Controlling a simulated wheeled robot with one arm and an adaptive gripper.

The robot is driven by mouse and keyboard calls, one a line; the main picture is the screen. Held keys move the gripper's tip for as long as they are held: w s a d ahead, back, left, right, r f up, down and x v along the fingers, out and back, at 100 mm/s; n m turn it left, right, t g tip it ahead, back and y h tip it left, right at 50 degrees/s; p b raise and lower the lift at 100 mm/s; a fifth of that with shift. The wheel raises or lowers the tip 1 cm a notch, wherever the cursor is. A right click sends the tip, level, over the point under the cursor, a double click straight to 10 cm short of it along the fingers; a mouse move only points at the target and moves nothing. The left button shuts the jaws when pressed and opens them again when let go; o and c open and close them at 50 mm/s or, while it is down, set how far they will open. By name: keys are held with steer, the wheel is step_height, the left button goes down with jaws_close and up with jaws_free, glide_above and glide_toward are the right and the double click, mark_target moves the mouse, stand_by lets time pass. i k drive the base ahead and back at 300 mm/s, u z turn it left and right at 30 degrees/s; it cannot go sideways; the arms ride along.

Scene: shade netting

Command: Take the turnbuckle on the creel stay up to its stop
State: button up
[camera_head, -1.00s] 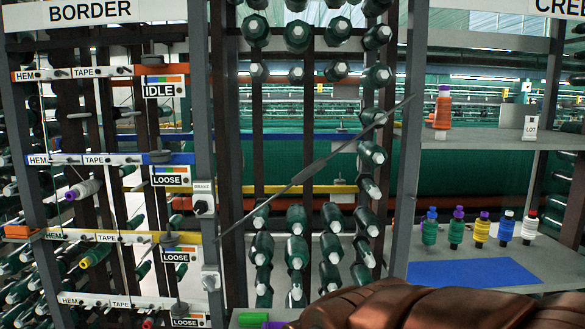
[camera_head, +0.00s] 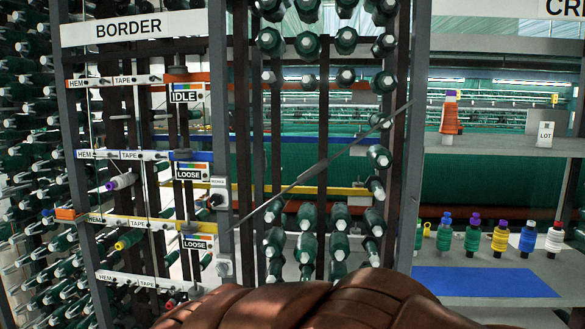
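The creel stay (camera_head: 375,128) is a thin grey rod that slants across the creel's middle bay, from upper right to lower left. The turnbuckle (camera_head: 312,171) is the thicker dark grey section near the middle of this rod, in front of the dark uprights. Its threads and stop are too small to make out. My gripper is not in view, so nothing shows at the turnbuckle.
Green cones on pegs fill the bays beside and behind the stay. At left is the BORDER sign (camera_head: 130,26) over label strips. At right, a shelf (camera_head: 500,149) holds an orange spool (camera_head: 450,118); several coloured spools stand below, near a blue mat (camera_head: 483,281).

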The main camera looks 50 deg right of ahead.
mark_target(324, 163)
steer(key=k, duration=0.85)
steer(key=z, duration=0.8)
steer(key=i, duration=0.45)
steer(key=z, duration=0.05)
